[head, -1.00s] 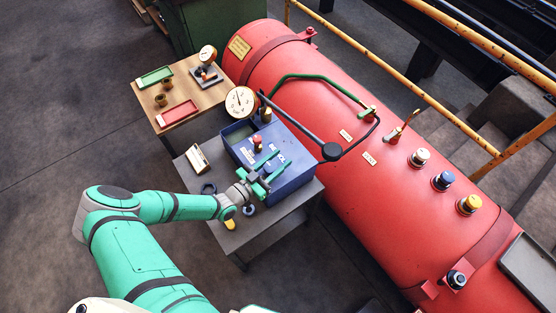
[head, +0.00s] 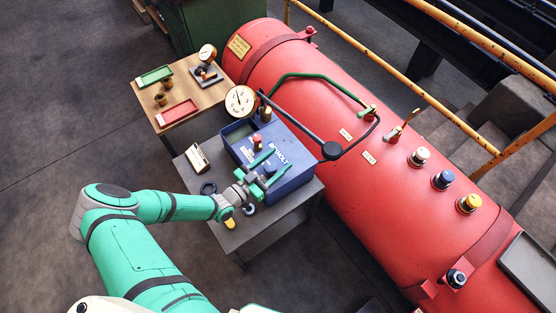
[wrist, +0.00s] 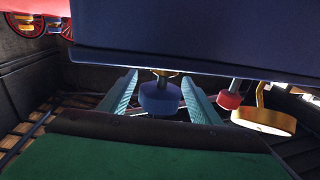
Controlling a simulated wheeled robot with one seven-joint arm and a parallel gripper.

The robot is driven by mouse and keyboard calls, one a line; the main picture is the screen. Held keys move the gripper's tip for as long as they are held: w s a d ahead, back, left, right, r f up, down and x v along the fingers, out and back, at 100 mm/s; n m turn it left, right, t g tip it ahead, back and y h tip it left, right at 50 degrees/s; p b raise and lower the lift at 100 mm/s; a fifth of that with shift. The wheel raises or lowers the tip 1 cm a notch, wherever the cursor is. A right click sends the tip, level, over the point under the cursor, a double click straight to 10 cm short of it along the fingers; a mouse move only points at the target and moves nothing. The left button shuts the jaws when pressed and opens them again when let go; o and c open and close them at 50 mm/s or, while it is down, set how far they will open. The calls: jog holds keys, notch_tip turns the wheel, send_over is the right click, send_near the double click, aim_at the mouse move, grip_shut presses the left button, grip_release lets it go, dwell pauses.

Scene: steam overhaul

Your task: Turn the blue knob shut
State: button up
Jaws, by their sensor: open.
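In the wrist view, a blue knob (wrist: 160,98) on a short brass-coloured stem sits at the edge of a dark blue box (wrist: 200,40). My gripper (wrist: 158,94) is open, with one green finger on each side of the knob. Gaps seem to show on both sides, but I cannot tell how close the contact is. In the head view, my gripper (head: 268,169) is over the front left side of the blue box (head: 292,183). I cannot make out the knob between the fingers there. A red knob (wrist: 230,100) is to the right in the wrist view.
The box stands on a grey table (head: 236,238) with a pressure gauge (head: 240,101) near it. A black lever arm ends in a ball (head: 331,151) right of the box. A large red boiler (head: 375,200) stands close behind. A wooden table (head: 188,88) with trays is farther back.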

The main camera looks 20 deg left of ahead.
jog(key=v, duration=1)
